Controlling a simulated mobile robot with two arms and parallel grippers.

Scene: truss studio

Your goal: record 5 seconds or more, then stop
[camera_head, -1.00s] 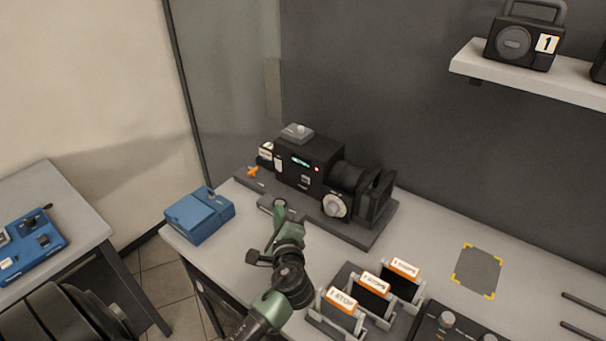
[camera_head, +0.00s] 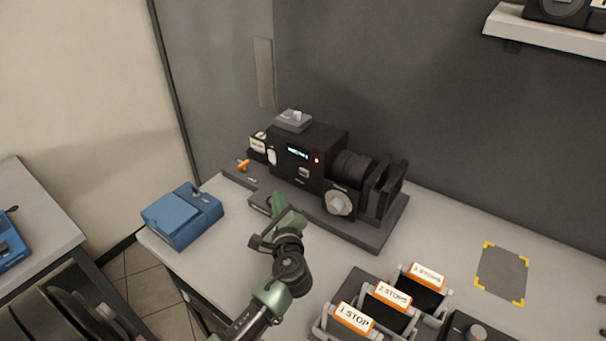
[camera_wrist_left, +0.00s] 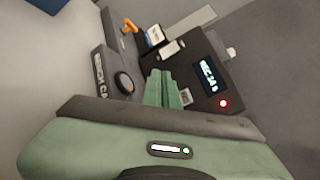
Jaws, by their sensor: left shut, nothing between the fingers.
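A black camera (camera_head: 322,150) stands on a dark base plate (camera_head: 372,238) on the bench. It also shows in the wrist view (camera_wrist_left: 190,58). Its small display (camera_wrist_left: 209,78) is lit with text too blurred to read surely, and a red light (camera_wrist_left: 224,103) beside it glows. A round black button (camera_wrist_left: 123,83) sits on a labelled part of the base. My left gripper (camera_head: 277,203) is shut and empty at the front of the base, with its fingertips (camera_wrist_left: 163,82) beside the button and apart from it in the wrist view. My right gripper is out of view.
A blue box (camera_head: 182,216) lies left of the camera. Filter holders with orange-edged labels (camera_head: 390,296) stand in front right. A yellow-cornered dark mat (camera_head: 502,273) lies at the right. An orange lever (camera_head: 243,165) sits at the camera's left. A shelf (camera_head: 550,32) is above right.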

